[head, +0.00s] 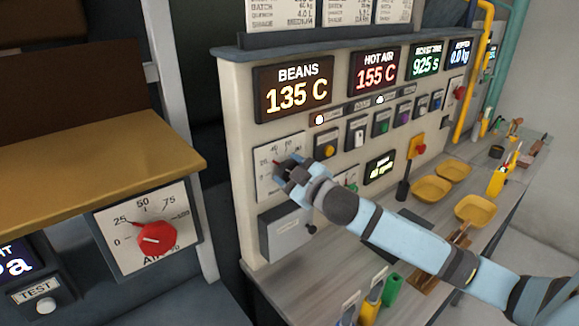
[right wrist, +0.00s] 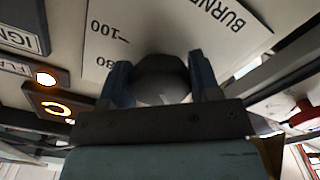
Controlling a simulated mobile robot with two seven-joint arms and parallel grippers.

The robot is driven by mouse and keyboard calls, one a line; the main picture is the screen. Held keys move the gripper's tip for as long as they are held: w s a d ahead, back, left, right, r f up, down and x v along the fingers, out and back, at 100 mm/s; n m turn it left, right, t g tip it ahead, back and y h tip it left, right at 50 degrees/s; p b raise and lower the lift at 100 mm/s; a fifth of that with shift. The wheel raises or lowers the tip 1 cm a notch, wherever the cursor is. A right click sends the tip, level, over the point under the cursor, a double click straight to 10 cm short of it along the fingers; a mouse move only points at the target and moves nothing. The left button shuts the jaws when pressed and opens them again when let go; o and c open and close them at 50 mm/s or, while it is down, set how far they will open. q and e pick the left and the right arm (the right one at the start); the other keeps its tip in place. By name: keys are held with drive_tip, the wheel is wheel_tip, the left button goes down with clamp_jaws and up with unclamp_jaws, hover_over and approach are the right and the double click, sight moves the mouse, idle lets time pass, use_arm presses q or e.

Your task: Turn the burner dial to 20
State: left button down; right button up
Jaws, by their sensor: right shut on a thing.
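The burner dial's white scale plate (head: 263,178) is on the cream panel, below the BEANS display that reads 135 C. My right gripper (head: 285,172) is at this plate and hides most of the knob. In the right wrist view, the plate (right wrist: 180,30) shows upside down with part of the word BURNER and the marks 80 and 100. There the right gripper (right wrist: 160,88) has its two fingers on either side of a dark round knob (right wrist: 160,68), shut on it. The pointer's exact reading is hidden. My left gripper is not in view.
An air dial with a red knob (head: 156,238) is on a separate box at left. A grey box (head: 288,230) juts out just below the burner plate. Small switches, including a yellow button (head: 327,149), sit to the right. Yellow trays (head: 431,189) stand on the counter.

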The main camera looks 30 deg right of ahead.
drive_tip(key=shift+n+p, duration=0.35)
drive_tip(key=shift+n, duration=0.75)
drive_tip(key=o, duration=0.9)
drive_tip(key=shift+s+d+b, duration=0.2)
drive_tip(key=shift+s+b, duration=0.25)
drive_tip(key=shift+s, duration=1.85)
drive_tip(key=shift+s+d+b, duration=0.15)
drive_tip(key=shift+s+b, duration=0.3)
drive_tip(key=shift+s, duration=1.85)
drive_tip(key=shift+s+d+b, duration=0.2)
drive_tip(key=shift+s+b, duration=0.25)
drive_tip(key=shift+s, duration=1.85)
